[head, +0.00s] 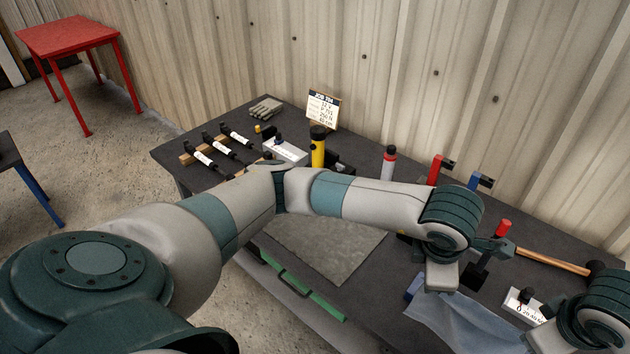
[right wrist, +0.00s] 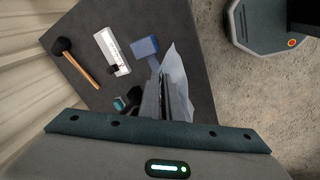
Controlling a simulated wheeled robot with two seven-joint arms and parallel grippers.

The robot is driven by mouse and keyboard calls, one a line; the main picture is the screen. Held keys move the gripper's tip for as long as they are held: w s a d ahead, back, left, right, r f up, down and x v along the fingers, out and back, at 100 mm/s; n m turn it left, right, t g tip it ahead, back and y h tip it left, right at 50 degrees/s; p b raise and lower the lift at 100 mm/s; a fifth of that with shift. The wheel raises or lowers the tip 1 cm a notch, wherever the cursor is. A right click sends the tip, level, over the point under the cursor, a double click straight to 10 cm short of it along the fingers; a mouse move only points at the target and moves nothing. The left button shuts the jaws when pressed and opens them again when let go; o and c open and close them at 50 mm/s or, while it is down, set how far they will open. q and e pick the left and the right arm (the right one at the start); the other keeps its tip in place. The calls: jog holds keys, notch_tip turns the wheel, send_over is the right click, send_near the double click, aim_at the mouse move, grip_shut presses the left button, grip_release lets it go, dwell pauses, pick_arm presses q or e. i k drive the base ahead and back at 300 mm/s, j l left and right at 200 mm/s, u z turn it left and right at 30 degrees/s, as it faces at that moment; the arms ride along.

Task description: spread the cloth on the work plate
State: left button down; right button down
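In the head view the right fingers are out of sight behind the wrist.

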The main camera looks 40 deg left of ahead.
aim_at(333, 248)
jog(key=i+j, duration=0.1)
jog(key=j, duration=0.5)
jog(key=i+j, duration=0.1)
jog(key=j, duration=1.05)
jog(key=i+j, duration=0.15)
jog(key=j, duration=0.4)
jog(key=i, duration=0.7)
